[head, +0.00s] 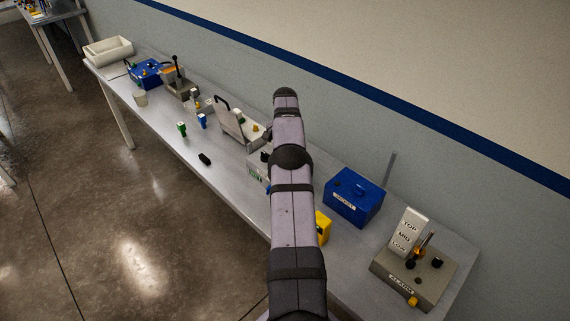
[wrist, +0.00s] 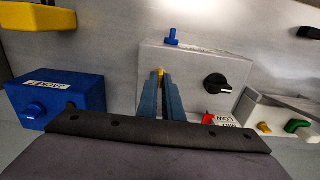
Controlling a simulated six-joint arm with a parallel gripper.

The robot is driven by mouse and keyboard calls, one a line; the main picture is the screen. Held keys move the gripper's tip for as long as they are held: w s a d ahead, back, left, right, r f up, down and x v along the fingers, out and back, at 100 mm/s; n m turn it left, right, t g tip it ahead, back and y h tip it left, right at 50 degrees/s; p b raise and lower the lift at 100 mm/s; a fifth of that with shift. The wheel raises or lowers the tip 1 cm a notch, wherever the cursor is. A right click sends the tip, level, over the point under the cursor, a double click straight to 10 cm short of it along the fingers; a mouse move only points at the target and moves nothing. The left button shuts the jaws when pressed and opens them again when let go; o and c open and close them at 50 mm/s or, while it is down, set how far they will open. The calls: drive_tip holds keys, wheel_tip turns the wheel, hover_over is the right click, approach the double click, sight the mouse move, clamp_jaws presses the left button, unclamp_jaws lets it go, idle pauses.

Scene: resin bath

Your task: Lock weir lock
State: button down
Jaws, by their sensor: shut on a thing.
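In the wrist view my gripper (wrist: 161,80) has its two blue fingers close together over a grey box (wrist: 193,62). The fingers are shut on a small yellow part (wrist: 160,71), of which only the tip shows between them. The fingers hide the rest of it. On the same box are a black knob (wrist: 215,83) to the right and a small blue peg (wrist: 172,37) at the far edge. No readable label marks the weir lock. In the head view my arm hides the gripper and most of this box.
A blue box labelled JACKET (wrist: 58,101) stands left of the grey box and also shows in the head view (head: 353,197). A red piece (wrist: 210,117) and a light fixture with a green part (wrist: 297,126) are at right. A yellow block (wrist: 38,16) is at upper left.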

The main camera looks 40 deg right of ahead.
drive_tip(key=shift+d+r, duration=0.1)
drive_tip(key=shift+r, duration=0.05)
drive_tip(key=c, duration=1.9)
unclamp_jaws()
drive_tip(key=shift+r, duration=3.65)
